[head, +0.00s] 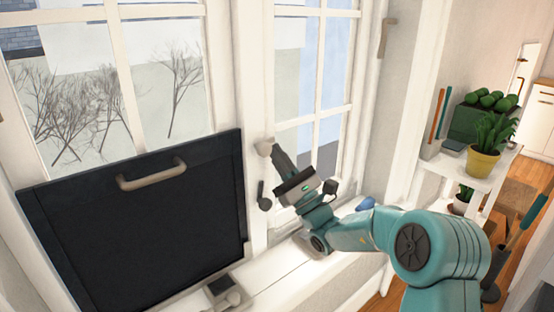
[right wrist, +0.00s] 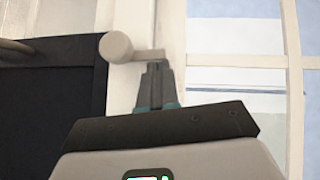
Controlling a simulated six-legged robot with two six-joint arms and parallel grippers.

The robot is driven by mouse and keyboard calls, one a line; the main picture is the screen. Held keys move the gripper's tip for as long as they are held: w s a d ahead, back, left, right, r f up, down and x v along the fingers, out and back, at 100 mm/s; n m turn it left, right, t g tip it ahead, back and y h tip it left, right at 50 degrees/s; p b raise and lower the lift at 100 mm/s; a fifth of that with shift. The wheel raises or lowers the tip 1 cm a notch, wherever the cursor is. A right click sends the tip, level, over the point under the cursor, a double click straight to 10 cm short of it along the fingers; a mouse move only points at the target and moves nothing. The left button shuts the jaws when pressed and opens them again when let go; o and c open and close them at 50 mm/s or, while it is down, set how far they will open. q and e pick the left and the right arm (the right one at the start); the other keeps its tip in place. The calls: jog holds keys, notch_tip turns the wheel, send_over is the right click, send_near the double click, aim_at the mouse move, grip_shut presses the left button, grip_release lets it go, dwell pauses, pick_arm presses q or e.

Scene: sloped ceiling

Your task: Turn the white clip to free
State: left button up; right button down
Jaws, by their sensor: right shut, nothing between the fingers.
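The white clip (head: 264,148) is on the white window post, just right of the dark panel's top corner. In the right wrist view the clip (right wrist: 116,47) shows a round knob at left and a short bar reaching right, roughly level. My right gripper (head: 275,147) is shut and empty, with its fingertips at the clip. In the right wrist view the fingertips (right wrist: 155,66) are just below the bar; I cannot tell whether they touch it. My left gripper is not in view.
A dark panel (head: 90,235) with a beige handle (head: 152,174) stands against the window at left. A small dark knob (head: 262,195) is below the clip. The sill holds a grey device (head: 228,291) and a blue item (head: 365,204). Shelves with plants (head: 484,166) stand at right.

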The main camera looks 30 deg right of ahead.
jog(key=r+n+g+y, duration=0.1)
jog(key=n+g+y, duration=0.2)
jog(key=n, duration=0.2)
jog(key=r+n+g+y+p, duration=0.1)
jog(key=r+n+g+y, duration=0.1)
jog(key=n, duration=0.3)
jog(key=d+r+n+g+y+p, duration=0.1)
jog(key=n+g+y, duration=0.3)
jog(key=n, duration=0.1)
jog(key=shift+r, duration=0.4)
jog(key=shift+a+r, duration=0.1)
jog(key=shift+r, duration=0.05)
